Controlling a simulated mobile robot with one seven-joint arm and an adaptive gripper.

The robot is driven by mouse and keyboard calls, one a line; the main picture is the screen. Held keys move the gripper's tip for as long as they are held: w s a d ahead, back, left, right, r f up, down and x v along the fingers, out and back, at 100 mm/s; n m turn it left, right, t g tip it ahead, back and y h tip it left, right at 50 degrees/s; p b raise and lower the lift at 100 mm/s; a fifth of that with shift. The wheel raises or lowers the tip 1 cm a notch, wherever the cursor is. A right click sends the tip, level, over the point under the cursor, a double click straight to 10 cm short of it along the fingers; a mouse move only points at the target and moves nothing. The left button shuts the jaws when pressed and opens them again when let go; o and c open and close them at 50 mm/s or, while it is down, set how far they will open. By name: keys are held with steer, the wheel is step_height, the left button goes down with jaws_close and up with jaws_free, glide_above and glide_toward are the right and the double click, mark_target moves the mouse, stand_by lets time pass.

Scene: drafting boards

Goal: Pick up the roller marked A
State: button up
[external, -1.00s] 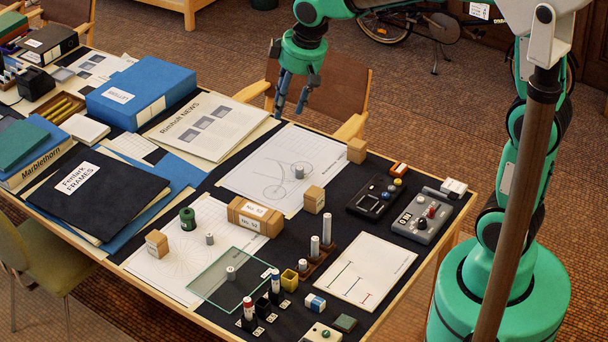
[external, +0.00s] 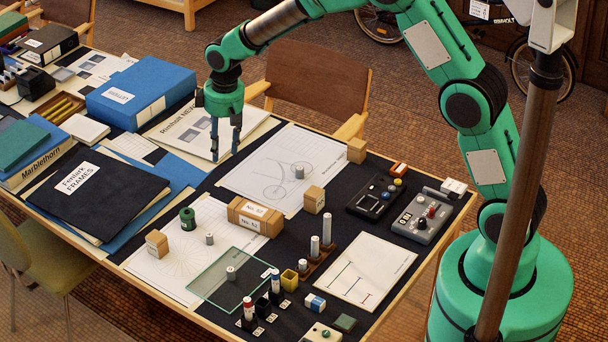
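No letter A is readable at this size, so I cannot tell which piece is the roller marked A. Small grey cylinders stand on the drawing sheets: one on the bicycle drawing (external: 299,171), one by the green ring (external: 209,239), one at the glass plate (external: 231,272). Taller pale cylinders (external: 314,248) stand in a brown rack. Red-and-white (external: 249,309) and blue-topped cylinders (external: 276,282) stand in black holders with small tags.
A blue box file (external: 141,90) stands left of my gripper. Wooden blocks (external: 256,216) lie mid-table near the green ring (external: 188,218). A clear plate (external: 232,279) lies in front. Control boxes (external: 422,217) are at right. A chair (external: 319,80) stands behind.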

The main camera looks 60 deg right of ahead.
steer(key=g+p, duration=0.1)
steer(key=p, duration=0.1)
glide_above(209, 234)
step_height(209, 234, down, 20)
steer(key=shift+s+a+r+n, duration=0.1)
steer(key=shift+n, duration=0.2)
steer(key=shift+f, duration=4.3)
steer(key=shift+f, duration=0.15)
steer(key=shift+f, duration=2.45)
jaws_close()
